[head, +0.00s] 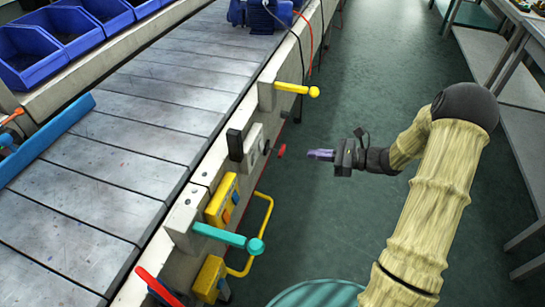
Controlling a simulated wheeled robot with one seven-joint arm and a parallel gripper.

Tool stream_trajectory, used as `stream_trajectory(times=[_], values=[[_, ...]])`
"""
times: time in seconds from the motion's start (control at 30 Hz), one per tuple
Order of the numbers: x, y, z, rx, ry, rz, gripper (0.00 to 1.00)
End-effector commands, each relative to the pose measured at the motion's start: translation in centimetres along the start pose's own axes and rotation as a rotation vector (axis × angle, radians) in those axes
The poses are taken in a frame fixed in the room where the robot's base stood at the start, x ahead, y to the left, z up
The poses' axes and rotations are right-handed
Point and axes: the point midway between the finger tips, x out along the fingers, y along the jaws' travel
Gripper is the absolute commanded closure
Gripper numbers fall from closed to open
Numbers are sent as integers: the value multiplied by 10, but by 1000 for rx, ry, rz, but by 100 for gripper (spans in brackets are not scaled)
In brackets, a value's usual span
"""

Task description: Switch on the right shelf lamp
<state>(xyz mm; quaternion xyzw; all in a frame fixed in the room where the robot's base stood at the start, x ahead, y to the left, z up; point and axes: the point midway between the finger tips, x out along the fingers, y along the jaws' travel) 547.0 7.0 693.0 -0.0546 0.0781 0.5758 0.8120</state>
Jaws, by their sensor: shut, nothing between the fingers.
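My gripper (313,155) is at the middle of the head view, over the green floor to the right of the conveyor line. It is shut and empty, with its fingers pointing left. A small red-tipped handle (281,151) sticks out of a grey box (255,146) on the conveyor's side, a short way left of the fingertips. The gripper is apart from it. I see no shelf lamp that I can identify, and I cannot tell which control belongs to one.
A yellow lever (297,89), a teal lever (228,236) and a red lever (158,286) stick out from the conveyor (130,135). A yellow bent rail (268,215) is below. Blue bins (65,25) and a blue pump (267,16) are farther back. Grey benches (515,110) stand right.

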Motion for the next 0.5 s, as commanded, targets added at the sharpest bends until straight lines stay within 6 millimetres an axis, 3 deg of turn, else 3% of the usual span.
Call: stream_trajectory(times=[0.33, 0.5], values=[[1, 0, 1, 0, 0, 0, 100], [14, 0, 0, -1, 0, 3, 100]])
